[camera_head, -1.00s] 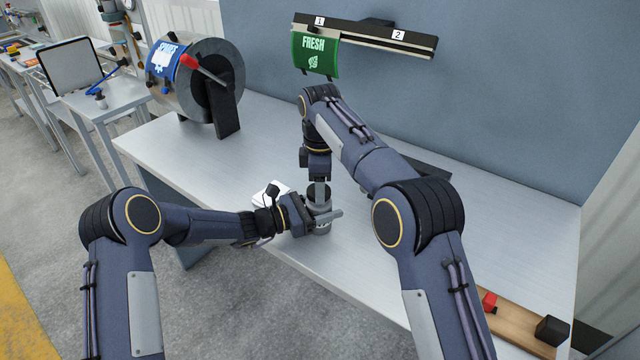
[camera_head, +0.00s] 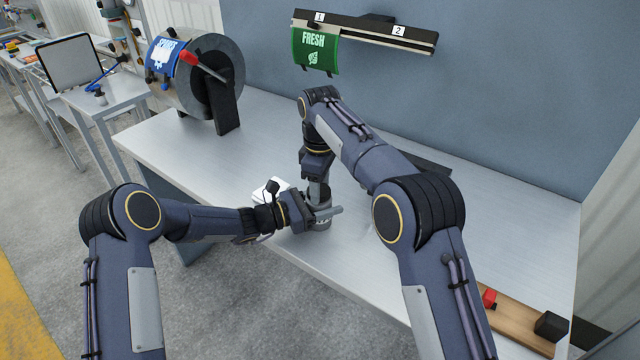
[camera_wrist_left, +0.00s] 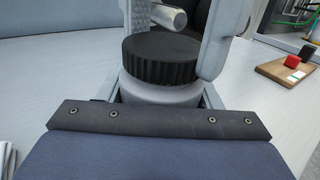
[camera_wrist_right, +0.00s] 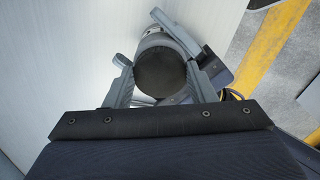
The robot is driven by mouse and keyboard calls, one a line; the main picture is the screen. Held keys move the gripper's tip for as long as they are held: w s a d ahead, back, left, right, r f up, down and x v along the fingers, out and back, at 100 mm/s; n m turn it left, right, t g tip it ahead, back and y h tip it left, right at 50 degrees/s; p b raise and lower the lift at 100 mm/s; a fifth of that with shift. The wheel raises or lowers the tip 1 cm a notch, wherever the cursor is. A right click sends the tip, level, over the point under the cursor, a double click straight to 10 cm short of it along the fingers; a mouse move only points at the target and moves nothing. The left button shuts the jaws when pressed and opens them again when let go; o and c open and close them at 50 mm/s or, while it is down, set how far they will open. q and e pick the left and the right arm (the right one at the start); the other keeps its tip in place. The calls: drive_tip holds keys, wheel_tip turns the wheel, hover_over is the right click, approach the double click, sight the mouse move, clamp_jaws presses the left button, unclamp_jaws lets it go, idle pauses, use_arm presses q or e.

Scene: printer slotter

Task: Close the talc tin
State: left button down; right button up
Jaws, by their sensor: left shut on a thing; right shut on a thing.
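The talc tin (camera_head: 320,222) stands upright on the metal table, a grey body with a black ribbed lid (camera_wrist_left: 160,60) on top. My left gripper (camera_head: 328,216) comes in from the left, level with the table, and is shut around the tin's grey body (camera_wrist_left: 160,92). My right gripper (camera_head: 319,192) comes down from above and is shut on the black lid, which also shows in the right wrist view (camera_wrist_right: 160,74). The lid sits on the body. I cannot tell how tightly it is seated. The grippers hide much of the tin in the head view.
A white object (camera_head: 268,190) lies behind my left wrist. A drum with a red-handled lever (camera_head: 205,66) stands at the table's back left. A wooden board (camera_head: 515,330) with red and black blocks is at the front right. A green FRESH card (camera_head: 314,54) hangs from the wall rail.

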drive_tip(key=m, duration=0.7)
drive_tip(key=shift+a+m, duration=0.1)
drive_tip(key=shift+m, duration=0.3)
drive_tip(key=m, duration=0.7)
drive_tip(key=shift+s+a, duration=0.1)
drive_tip(key=m, duration=0.7)
drive_tip(key=shift+a+m, duration=0.1)
drive_tip(key=shift+m, duration=0.3)
drive_tip(key=m, duration=0.4)
drive_tip(key=shift+m, duration=0.4)
drive_tip(key=m, duration=0.4)
drive_tip(key=o, duration=1)
drive_tip(key=r, duration=0.6)
drive_tip(key=shift+w+r, duration=0.1)
drive_tip(key=shift+w, duration=0.15)
drive_tip(key=shift+s+r, duration=0.1)
drive_tip(key=shift+r, duration=0.5)
